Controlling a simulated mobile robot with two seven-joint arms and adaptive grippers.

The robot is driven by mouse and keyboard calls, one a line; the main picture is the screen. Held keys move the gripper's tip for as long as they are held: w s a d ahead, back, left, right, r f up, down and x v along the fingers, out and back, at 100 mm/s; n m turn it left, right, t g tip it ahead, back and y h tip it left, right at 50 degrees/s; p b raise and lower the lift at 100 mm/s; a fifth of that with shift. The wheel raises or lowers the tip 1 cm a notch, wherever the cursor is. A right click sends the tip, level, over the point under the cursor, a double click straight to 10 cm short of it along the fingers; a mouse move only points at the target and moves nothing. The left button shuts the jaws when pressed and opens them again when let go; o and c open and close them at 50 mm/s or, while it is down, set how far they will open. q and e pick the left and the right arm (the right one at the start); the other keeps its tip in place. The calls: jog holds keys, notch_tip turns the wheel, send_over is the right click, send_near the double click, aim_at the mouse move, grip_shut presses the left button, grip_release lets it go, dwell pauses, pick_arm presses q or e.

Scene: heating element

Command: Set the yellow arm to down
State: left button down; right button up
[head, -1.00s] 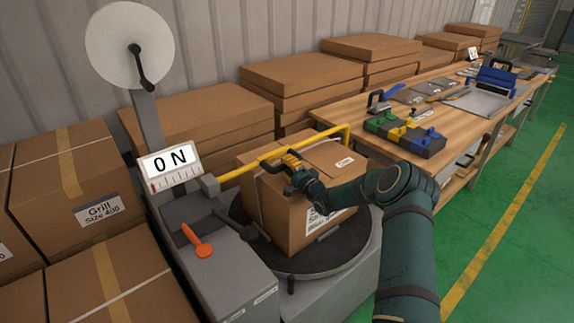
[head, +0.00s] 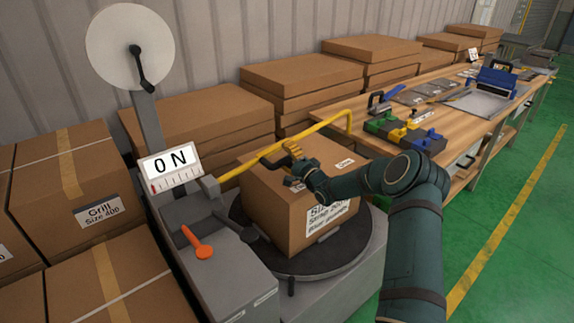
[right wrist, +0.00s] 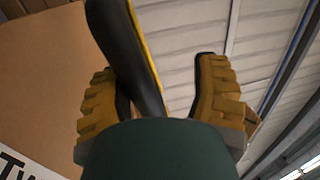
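The yellow arm (head: 322,124) extends right from the grey machine (head: 205,205), tilted upward above the cardboard box (head: 290,205), with its end bent down. My right gripper (head: 292,153) is at the arm's middle, above the box top. In the right wrist view, the arm's dark grip with a yellow edge (right wrist: 130,50) passes between the fingers of my right gripper (right wrist: 160,95). It lies close to the left finger, with a clear gap to the right finger. The fingers are apart. My left gripper is not in view.
The box stands on a dark turntable (head: 355,262). An ON sign (head: 171,166) and an orange lever (head: 198,242) are on the machine. Stacked boxes (head: 75,185) fill the left. A wooden workbench (head: 455,118) with tools stands at the right. Green floor (head: 510,245) is clear.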

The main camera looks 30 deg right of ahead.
notch_tip(320, 180, up, 6)
jog(key=shift+f, duration=0.2)
jog(key=shift+s, duration=0.1)
jog(key=d+p+v, duration=0.1)
jog(key=v, duration=1.5)
dwell(1.3)
jog(key=shift+r, duration=0.1)
jog(key=shift+p, duration=0.35)
